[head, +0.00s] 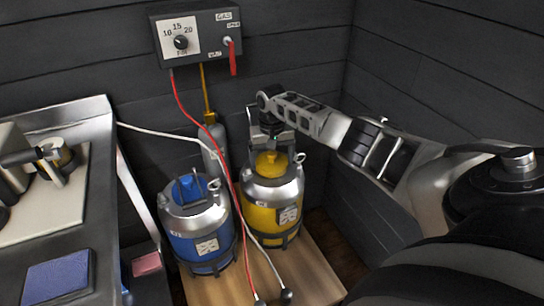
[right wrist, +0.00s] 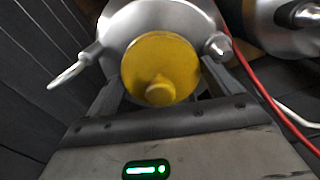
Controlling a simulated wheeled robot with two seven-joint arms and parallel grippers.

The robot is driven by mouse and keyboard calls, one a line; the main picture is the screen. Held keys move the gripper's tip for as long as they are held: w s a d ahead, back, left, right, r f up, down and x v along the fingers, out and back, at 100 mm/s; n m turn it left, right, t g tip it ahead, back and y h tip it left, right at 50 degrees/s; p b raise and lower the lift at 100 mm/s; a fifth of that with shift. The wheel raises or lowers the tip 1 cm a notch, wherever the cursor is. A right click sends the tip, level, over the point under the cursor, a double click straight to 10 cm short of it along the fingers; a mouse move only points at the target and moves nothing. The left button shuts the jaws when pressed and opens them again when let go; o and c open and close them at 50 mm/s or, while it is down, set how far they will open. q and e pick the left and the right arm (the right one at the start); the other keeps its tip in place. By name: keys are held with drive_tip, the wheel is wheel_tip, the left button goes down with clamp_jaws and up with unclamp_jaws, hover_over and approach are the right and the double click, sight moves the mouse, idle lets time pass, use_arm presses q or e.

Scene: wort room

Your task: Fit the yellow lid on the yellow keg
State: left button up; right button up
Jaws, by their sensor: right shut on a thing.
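The yellow keg (head: 261,218) stands upright on a wooden board, with a silver top and handles. The yellow lid (head: 270,166) is at the centre of the keg's top, and its knob faces up. In the right wrist view the round lid (right wrist: 160,62) lies between my finger tips over the silver keg top (right wrist: 200,14). My right gripper (head: 271,150) comes from above and is shut on the lid. I cannot tell whether the lid touches the keg's opening or hangs just above it. My left gripper is not in view.
A blue keg (head: 199,240) with a blue lid (head: 189,188) stands close on the left. A red hose (head: 207,133) and a white hose (head: 165,131) run down beside the yellow keg. A gas panel (head: 198,37) hangs behind; a counter (head: 87,225) is at left.

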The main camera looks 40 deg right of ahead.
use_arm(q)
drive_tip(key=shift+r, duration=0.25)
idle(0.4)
use_arm(e)
drive_tip(key=o, duration=0.9)
drive_tip(key=shift+f, duration=0.1)
drive_tip(key=shift+a+r+p, duration=0.1)
drive_tip(key=shift+r+p, duration=0.6)
drive_tip(key=shift+p, duration=0.4)
wheel_tip(320, 180, up, 3)
drive_tip(key=p, duration=0.3)
drive_tip(key=shift+r, duration=0.15)
drive_tip(key=shift+r+p, duration=0.7)
drive_tip(key=shift+p, duration=0.15)
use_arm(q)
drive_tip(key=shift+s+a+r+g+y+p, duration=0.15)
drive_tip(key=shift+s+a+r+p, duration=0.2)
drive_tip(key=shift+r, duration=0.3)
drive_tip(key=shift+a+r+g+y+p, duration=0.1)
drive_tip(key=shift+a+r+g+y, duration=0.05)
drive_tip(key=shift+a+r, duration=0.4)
use_arm(e)
drive_tip(key=shift+r, duration=0.5)
